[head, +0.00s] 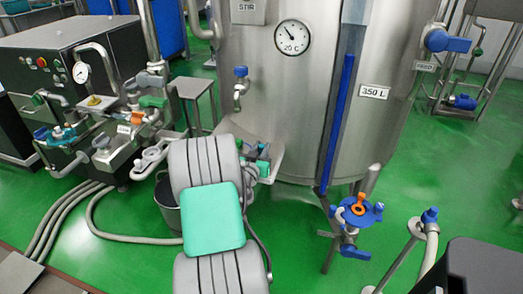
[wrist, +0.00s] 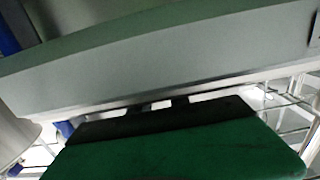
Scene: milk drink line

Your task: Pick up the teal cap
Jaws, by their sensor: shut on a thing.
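My gripper (head: 254,157) is at the front left of the steel tank, by a pale ledge on its side, partly hidden behind my own arm. A small teal patch (head: 263,168) shows at the gripper; it looks like the teal cap, but it is too small to make out clearly. In the wrist view two short dark fingers of my gripper (wrist: 160,106) show close together below a broad grey-green slab (wrist: 160,62). The gripper is shut on what seems to be the cap. The grip itself is hidden, and I cannot tell whether the cap touches anything else.
The steel tank (head: 290,85) stands close beyond the gripper. A blue valve (head: 357,211) sticks out low on it. A dark bucket (head: 167,205) is left of my arm. Pump piping (head: 120,140) and hoses (head: 130,238) lie farther left.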

